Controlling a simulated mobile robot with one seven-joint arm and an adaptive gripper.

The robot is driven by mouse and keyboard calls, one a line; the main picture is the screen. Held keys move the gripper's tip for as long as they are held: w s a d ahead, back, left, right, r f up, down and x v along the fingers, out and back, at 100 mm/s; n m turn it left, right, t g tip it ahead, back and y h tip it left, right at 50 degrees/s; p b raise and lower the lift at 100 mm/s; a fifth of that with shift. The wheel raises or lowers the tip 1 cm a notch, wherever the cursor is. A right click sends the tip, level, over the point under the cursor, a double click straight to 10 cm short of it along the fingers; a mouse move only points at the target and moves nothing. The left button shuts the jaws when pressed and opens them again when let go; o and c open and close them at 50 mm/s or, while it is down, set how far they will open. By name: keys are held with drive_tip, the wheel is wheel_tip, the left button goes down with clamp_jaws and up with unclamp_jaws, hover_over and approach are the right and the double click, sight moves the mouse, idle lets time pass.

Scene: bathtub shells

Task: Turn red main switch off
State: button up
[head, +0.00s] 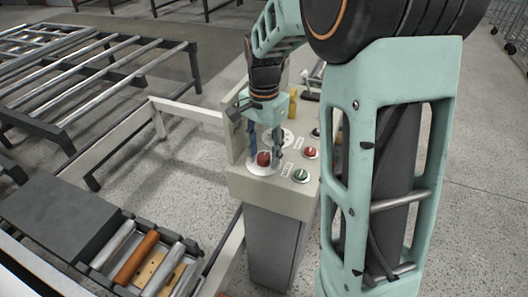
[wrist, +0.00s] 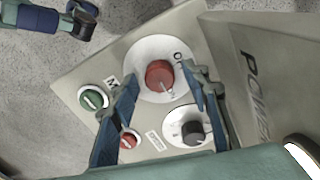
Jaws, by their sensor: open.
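The red main switch (head: 263,158) is a round red knob on a white disc near the front left corner of the beige control panel (head: 247,184). In the wrist view the red knob (wrist: 160,75) is near the middle, with "ON" lettering partly visible on its disc. My gripper (head: 265,150) is open, pointing down over the panel. In the wrist view my gripper (wrist: 160,73) has one blue finger on each side of the knob, with visible gaps. I cannot tell whether the fingertips touch the disc.
A black knob (wrist: 193,133) on a white disc, a small red button (head: 311,152) and a green button (head: 300,175) are close by. An upright plate (wrist: 262,75) marked "POWER" borders the panel. A yellow object (head: 293,104) stands behind. Roller conveyors (head: 110,75) are at left.

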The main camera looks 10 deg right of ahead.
drive_tip(key=shift+c, duration=0.2)
drive_tip(key=c, duration=1.1)
drive_tip(key=shift+n, duration=0.3)
drive_tip(key=n+p, duration=0.1)
drive_tip(key=n, duration=0.3)
drive_tip(key=n+p, duration=0.1)
drive_tip(key=n, duration=0.3)
drive_tip(key=shift+n, duration=0.4)
drive_tip(key=n+p, duration=0.1)
drive_tip(key=n, duration=0.3)
drive_tip(key=shift+n+p, duration=0.5)
drive_tip(key=shift+n, duration=1.7)
drive_tip(key=shift+a, duration=0.1)
